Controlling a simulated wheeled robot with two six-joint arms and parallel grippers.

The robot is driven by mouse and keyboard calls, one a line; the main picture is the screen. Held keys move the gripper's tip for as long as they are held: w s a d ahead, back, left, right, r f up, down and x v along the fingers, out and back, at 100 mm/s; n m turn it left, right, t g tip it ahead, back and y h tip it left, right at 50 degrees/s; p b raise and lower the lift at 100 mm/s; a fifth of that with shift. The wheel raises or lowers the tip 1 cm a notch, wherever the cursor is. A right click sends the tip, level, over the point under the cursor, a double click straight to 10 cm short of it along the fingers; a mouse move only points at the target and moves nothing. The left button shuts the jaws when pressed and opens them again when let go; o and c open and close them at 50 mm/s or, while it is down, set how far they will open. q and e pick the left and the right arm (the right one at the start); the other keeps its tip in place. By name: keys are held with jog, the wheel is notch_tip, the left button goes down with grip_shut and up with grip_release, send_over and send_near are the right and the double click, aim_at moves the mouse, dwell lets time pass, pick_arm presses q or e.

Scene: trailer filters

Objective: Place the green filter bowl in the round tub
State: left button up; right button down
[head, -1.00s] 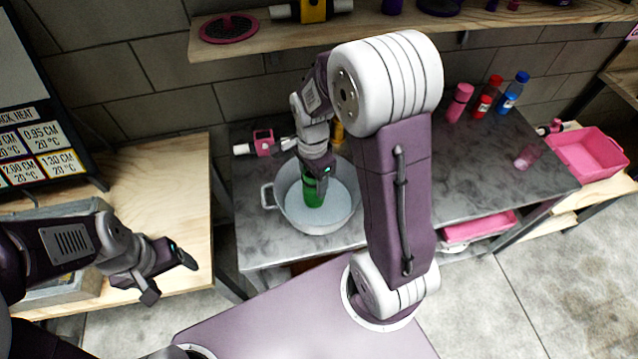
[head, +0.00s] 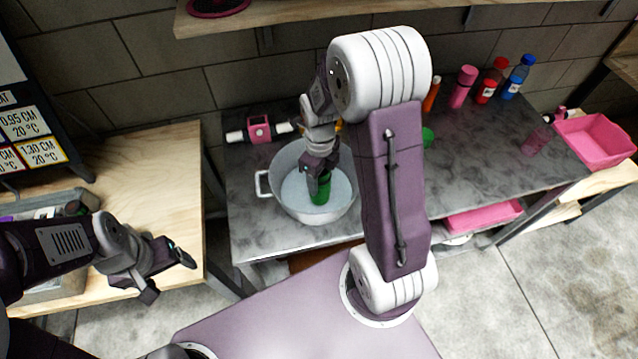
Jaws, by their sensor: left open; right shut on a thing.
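The round tub (head: 290,205) is a grey metal pot with side handles on the dark worktop. It looks to hold pale water. The green filter bowl (head: 320,190) is in my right gripper (head: 319,174), which is shut on it. The bowl is over or inside the tub; I cannot tell whether it touches the bottom. My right arm hides part of the tub's right side. My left gripper (head: 167,272) is open and empty, over the front edge of the wooden bench at the left.
A pink and white filter part (head: 259,129) lies behind the tub. Another green item (head: 427,137) shows right of my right arm. Red, pink and blue bottles (head: 487,90) stand at the back right. A pink bin (head: 597,141) is far right. A grey crate (head: 45,290) is at left.

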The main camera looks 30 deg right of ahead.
aim_at(320, 187)
notch_tip(320, 187, down, 3)
jog(key=shift+s, duration=0.15)
jog(key=shift+f, duration=0.35)
jog(key=shift+f+b, duration=0.15)
jog(key=shift+b, duration=0.15)
jog(key=c, duration=0.6)
grip_release()
